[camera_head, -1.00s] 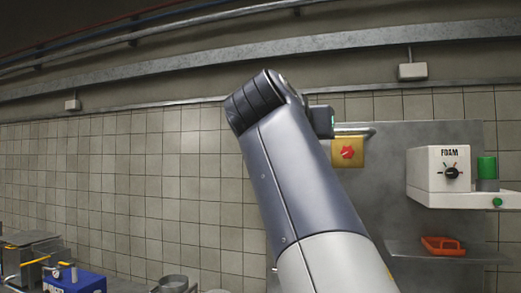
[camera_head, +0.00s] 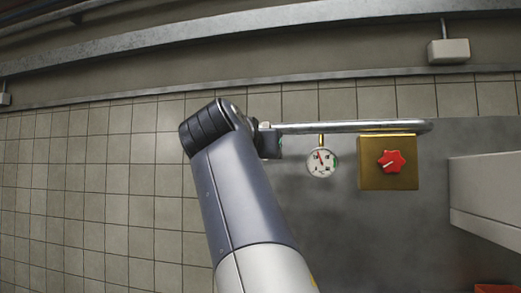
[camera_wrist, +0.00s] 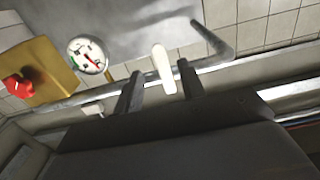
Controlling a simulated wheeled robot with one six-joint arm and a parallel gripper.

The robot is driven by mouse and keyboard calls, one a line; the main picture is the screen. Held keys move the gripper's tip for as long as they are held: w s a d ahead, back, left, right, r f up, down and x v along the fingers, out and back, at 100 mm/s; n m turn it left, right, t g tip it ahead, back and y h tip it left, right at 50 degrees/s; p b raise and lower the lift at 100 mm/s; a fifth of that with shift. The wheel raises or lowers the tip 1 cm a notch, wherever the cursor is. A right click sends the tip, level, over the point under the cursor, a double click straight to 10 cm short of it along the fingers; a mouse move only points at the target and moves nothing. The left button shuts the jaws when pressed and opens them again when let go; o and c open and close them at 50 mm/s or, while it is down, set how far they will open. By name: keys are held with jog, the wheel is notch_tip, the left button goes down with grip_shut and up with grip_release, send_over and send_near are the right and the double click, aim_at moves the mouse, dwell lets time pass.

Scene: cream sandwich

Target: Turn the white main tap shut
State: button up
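The white main tap handle (camera_wrist: 164,72) shows in the wrist view as a white lever by the metal pipe. My gripper (camera_wrist: 160,67) is open, with one dark finger on each side of the handle in the picture. Gaps show on both sides, and I cannot tell how deep the handle lies between the fingers. In the head view my arm's end is by the left end of the metal pipe (camera_head: 350,127). My fingers and the white handle are hidden there.
A round gauge (camera_head: 321,162) hangs under the pipe. Right of it is a brass-coloured box (camera_head: 374,178) with a red star knob (camera_head: 391,161). A white unit (camera_head: 485,195) juts out at the right edge. The tiled wall (camera_head: 80,190) at left is bare.

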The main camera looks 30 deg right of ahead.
jog(key=p+x, duration=0.2)
jog(key=x, duration=0.6)
grip_shut()
dwell(0.5)
